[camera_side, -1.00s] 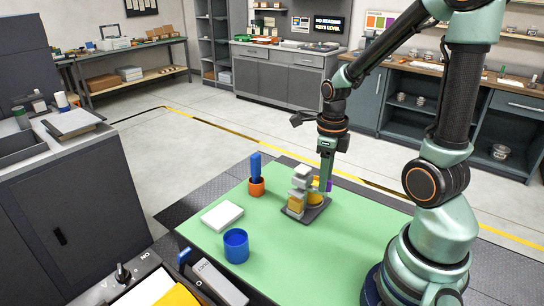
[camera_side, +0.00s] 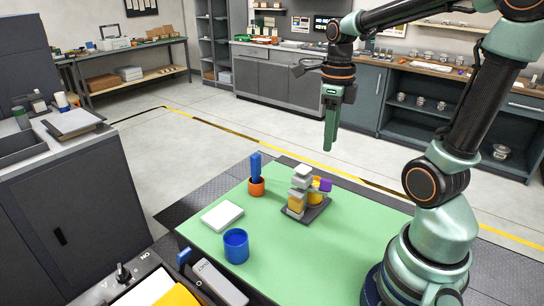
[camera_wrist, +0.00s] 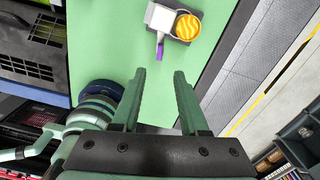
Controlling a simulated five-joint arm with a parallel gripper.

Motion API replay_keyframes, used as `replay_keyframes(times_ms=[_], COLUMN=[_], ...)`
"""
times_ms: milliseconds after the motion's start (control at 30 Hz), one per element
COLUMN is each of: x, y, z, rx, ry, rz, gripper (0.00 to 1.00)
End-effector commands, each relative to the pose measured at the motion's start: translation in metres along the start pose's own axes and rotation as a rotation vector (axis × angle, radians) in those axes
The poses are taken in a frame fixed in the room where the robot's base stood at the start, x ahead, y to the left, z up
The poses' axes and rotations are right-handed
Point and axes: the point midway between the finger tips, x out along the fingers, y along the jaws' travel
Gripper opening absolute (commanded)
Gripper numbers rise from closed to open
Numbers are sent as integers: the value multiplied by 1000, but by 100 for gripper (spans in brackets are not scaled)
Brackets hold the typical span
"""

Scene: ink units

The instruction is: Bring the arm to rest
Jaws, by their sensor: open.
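My gripper (camera_side: 328,148) hangs in the air above the far right part of the green table, pointing down, with nothing in it. In the wrist view my gripper (camera_wrist: 162,75) shows two green fingers apart with only green table surface between them. Below it on the table (camera_side: 290,260) a dark tray (camera_side: 318,208) holds grey-white pieces (camera_side: 300,177), a yellow-orange round thing (camera_side: 316,197) and a purple piece (camera_side: 326,185). In the wrist view the orange striped round thing (camera_wrist: 187,27), a white block (camera_wrist: 160,17) and a purple strip (camera_wrist: 160,47) lie ahead of the fingers.
An orange pot (camera_side: 257,187) with a blue upright piece (camera_side: 255,164) stands left of the tray. A white pad (camera_side: 222,216) and a blue cup (camera_side: 236,246) stand nearer the left edge.

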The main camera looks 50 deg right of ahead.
Motion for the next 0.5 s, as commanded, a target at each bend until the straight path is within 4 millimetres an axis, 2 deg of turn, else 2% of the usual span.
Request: replay_keyframes(times_ms=[133, 500], x=[-8, -9], y=[0, 1], z=[0, 1], rx=[0, -28], ry=[-1, -4], rz=[-1, -3], gripper=[44, 44])
